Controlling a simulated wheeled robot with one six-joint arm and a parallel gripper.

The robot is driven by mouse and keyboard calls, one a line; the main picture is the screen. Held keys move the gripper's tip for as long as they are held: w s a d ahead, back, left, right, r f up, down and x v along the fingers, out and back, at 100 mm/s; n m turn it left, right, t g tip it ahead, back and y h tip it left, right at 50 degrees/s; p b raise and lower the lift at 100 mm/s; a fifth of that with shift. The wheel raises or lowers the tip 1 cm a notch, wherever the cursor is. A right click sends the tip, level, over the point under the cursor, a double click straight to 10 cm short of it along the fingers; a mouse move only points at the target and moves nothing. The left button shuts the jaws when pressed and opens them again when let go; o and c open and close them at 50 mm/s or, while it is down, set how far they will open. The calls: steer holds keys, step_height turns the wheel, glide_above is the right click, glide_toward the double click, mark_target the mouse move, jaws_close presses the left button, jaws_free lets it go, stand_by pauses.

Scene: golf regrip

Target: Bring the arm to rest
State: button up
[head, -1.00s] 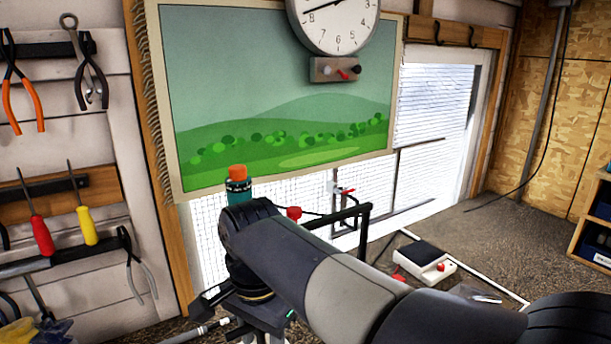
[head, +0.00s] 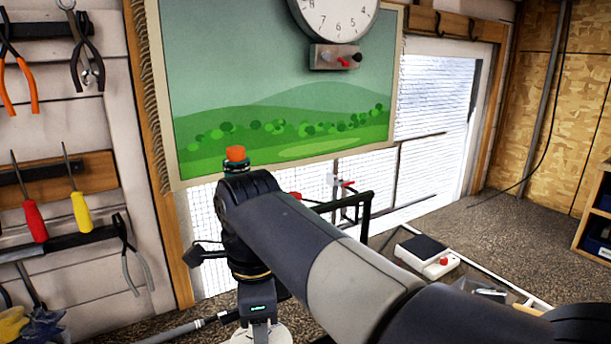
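My arm reaches from the lower right to a bent joint left of centre, then turns down. My gripper (head: 259,310) is at its lower end, near the bottom edge.
A bottle with an orange cap (head: 236,153) shows behind my arm's bent joint, mostly hidden. A black-and-white device with a red knob (head: 428,256) stands right of my arm. Pliers (head: 127,250) and screwdrivers (head: 80,210) hang on the left wall.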

steer(key=m, duration=0.1)
steer(key=m+b, duration=0.1)
steer(key=shift+f+m, duration=0.2)
steer(key=shift+m, duration=0.1)
step_height(320, 180, up, 8)
stand_by(0.5)
